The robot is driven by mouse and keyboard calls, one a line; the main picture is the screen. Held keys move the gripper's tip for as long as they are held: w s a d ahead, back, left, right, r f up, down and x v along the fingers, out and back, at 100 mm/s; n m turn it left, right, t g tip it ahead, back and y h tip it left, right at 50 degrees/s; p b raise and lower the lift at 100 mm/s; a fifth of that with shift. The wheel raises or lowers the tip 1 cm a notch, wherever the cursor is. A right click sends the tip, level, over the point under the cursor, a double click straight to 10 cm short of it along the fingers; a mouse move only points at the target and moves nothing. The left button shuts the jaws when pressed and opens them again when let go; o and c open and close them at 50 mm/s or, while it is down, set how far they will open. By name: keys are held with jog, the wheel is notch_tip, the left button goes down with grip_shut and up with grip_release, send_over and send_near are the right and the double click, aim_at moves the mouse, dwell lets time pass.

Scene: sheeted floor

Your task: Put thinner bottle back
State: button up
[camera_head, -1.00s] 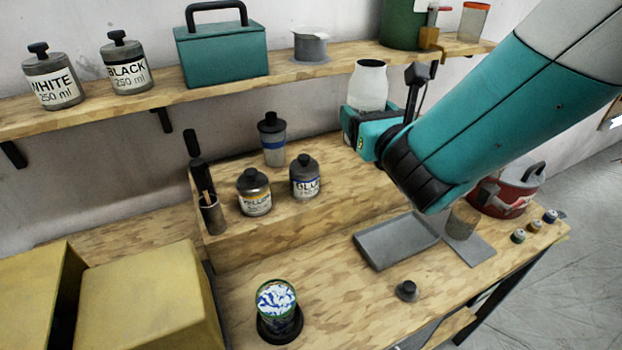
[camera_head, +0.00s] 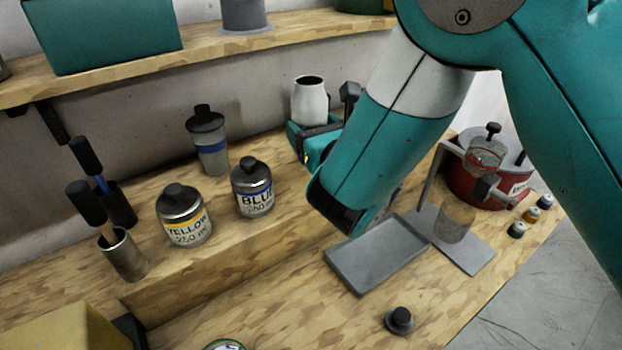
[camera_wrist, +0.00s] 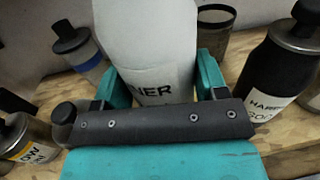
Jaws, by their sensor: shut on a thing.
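The white thinner bottle (camera_head: 309,103) stands upright at the back of the raised wooden step, by the wall. Its top is a dark open mouth. My gripper (camera_head: 312,140) is shut around its lower part; my forearm partly hides the gripper. In the wrist view, the teal fingers (camera_wrist: 157,88) flank the white bottle (camera_wrist: 148,40), and part of its label, "NER", shows. Whether its base touches the step is hidden. A loose black cap (camera_head: 400,320) lies on the lower bench.
Left of it stand a blue-banded bottle (camera_head: 209,145), the BLUE bottle (camera_head: 252,190) and the YELLOW bottle (camera_head: 184,220). A dark HARDENER bottle (camera_wrist: 275,75) is close on the right in the wrist view. A grey tray (camera_head: 375,255) and red pot (camera_head: 470,175) are at right.

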notch_tip(320, 180, down, 7)
jog(key=b, duration=0.4)
jog(key=shift+f, duration=0.15)
jog(key=o, duration=1.2)
jog(key=shift+b, duration=0.3)
